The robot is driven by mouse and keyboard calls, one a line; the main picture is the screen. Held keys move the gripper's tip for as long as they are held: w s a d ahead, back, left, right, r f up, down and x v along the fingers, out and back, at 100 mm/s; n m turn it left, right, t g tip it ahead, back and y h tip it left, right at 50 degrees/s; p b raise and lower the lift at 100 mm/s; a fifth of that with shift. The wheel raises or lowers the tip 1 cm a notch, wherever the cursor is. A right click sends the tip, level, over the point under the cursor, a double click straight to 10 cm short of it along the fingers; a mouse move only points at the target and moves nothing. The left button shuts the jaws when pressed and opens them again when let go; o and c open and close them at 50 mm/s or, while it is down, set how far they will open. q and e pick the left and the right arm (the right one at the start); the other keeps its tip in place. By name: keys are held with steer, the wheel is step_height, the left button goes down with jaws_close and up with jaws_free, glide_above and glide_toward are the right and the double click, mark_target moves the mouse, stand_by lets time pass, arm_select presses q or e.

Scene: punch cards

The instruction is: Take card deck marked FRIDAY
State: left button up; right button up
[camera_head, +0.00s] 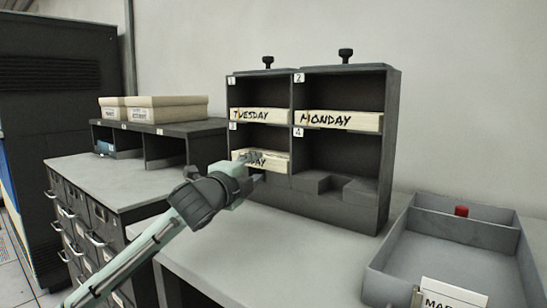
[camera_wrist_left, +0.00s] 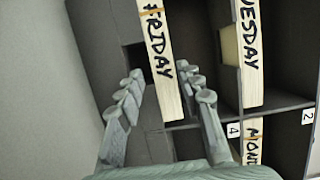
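The FRIDAY card deck (camera_head: 243,157) lies in compartment 3, the lower left one of the dark card rack (camera_head: 393,130). In the head view my left gripper (camera_head: 252,162) is in front of it and hides part of its lettering. In the left wrist view the FRIDAY deck (camera_wrist_left: 158,40) shows its full name. My left gripper (camera_wrist_left: 160,74) is open there, with its two fingers apart. The deck's end runs between them, close to the right finger and with a gap to the left finger. I cannot tell whether a finger touches it. My right gripper is not in view.
The TUESDAY deck (camera_head: 260,115) and MONDAY deck (camera_head: 338,120) lie in the upper compartments. Compartment 4 holds a stepped grey block (camera_head: 325,184). A grey tray (camera_head: 400,235) with a red object (camera_head: 461,211) stands at right. Boxes (camera_head: 170,108) lie on a shelf at left.

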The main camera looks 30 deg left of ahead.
mark_target(261, 162)
arm_select(q)
steer(key=shift+x, duration=0.85)
steer(key=x, duration=0.2)
steer(key=p+x, duration=0.1)
steer(key=x, duration=0.1)
steer(key=shift+w+r, duration=0.25)
steer(key=shift+w, duration=0.3)
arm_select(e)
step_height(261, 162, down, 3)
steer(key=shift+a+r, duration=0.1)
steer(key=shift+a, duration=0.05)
arm_select(q)
steer(key=shift+c, duration=0.4)
steer(key=c, duration=0.7)
jaws_close()
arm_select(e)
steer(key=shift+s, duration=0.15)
